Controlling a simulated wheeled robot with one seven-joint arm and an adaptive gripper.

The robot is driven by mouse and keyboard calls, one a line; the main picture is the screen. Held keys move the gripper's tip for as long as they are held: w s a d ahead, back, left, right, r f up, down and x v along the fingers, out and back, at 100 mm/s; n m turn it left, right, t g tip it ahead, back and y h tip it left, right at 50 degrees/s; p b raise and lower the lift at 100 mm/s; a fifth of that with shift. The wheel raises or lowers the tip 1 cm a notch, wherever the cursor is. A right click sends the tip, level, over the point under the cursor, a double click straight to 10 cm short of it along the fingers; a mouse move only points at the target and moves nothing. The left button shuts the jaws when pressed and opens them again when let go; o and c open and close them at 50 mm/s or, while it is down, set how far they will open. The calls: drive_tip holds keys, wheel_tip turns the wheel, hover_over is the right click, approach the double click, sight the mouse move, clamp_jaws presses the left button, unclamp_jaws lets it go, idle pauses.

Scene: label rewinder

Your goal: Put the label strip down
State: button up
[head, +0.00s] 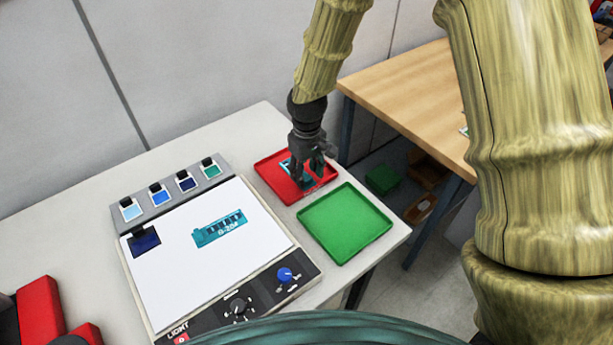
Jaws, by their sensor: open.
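My gripper (312,158) is in the head view, low over the red tray (323,194) at the right of the white table. Its fingers are open and point down. A teal label strip (286,166) lies in the red tray, partly hidden behind the fingers. I cannot tell whether the fingers touch it. A second teal strip with dark printing (219,229) lies on the white lit panel (190,285).
An empty green tray (345,223) sits beside the red tray, near the table's right edge. A row of colour samples (158,195) runs along the panel's back. Knobs (285,275) line its front. A wooden table (415,85) stands behind at right.

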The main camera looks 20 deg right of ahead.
wheel_tip(320, 180, up, 10)
drive_tip(key=b, duration=0.2)
drive_tip(key=shift+r+b, duration=0.15)
drive_tip(key=shift+b, duration=0.15)
